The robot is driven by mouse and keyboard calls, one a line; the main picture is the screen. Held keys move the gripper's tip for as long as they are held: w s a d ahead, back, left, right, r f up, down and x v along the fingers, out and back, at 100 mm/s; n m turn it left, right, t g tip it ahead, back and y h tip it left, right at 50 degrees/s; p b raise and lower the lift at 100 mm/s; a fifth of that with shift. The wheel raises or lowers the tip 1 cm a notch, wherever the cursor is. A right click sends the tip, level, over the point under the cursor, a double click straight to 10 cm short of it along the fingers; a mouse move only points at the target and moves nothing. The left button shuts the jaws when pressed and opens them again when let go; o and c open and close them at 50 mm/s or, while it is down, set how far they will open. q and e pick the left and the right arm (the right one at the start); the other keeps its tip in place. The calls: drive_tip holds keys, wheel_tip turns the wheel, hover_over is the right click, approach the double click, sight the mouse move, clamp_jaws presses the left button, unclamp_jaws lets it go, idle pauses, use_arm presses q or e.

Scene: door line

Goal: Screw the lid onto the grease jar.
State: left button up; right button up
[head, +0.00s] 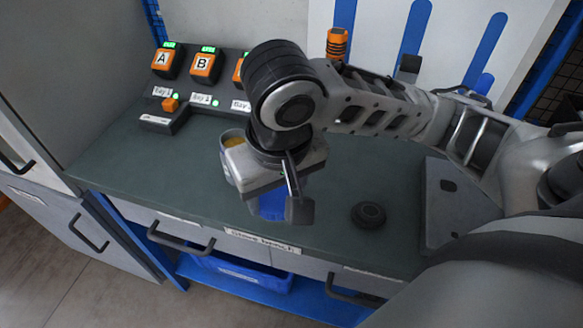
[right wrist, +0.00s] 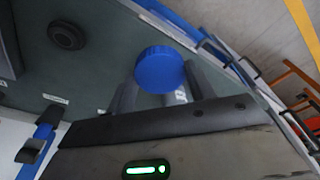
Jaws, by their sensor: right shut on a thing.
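The grease jar (head: 229,165) stands open on the dark green bench, with yellow grease showing at its top. My right arm's wrist covers part of it. My right gripper (head: 290,205) is to the right and front of the jar. It is shut on the blue lid (head: 268,206), and the fingers partly hide the lid in the head view. In the right wrist view the round, ribbed lid (right wrist: 160,70) sits between the two fingertips (right wrist: 163,90). The lid is apart from the jar. My left gripper is not in view.
A black round knob-like disc (head: 368,214) lies on the bench right of the lid. Orange lettered boxes (head: 205,66) and bay labels line the back left. A blue bin (head: 240,270) sits below the bench's front edge. The bench's left front is clear.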

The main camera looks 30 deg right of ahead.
sight(262, 208)
drive_tip(key=shift+s+a+r+p, duration=0.15)
drive_tip(key=shift+s+a+r, duration=0.2)
drive_tip(key=shift+a, duration=0.25)
drive_tip(key=shift+s+a+r+p, duration=0.2)
drive_tip(key=shift+s+a+r, duration=0.1)
drive_tip(key=shift+s+a, duration=0.25)
drive_tip(key=shift+s+a+r+p, duration=0.15)
drive_tip(key=shift+s+a+r, duration=0.2)
drive_tip(key=shift+a, duration=0.3)
drive_tip(key=w+d+f, duration=0.2)
drive_tip(key=w+d, duration=0.5)
drive_tip(key=w, duration=0.3)
drive_tip(key=shift+d+n, duration=0.15)
drive_tip(key=shift+n, duration=0.25)
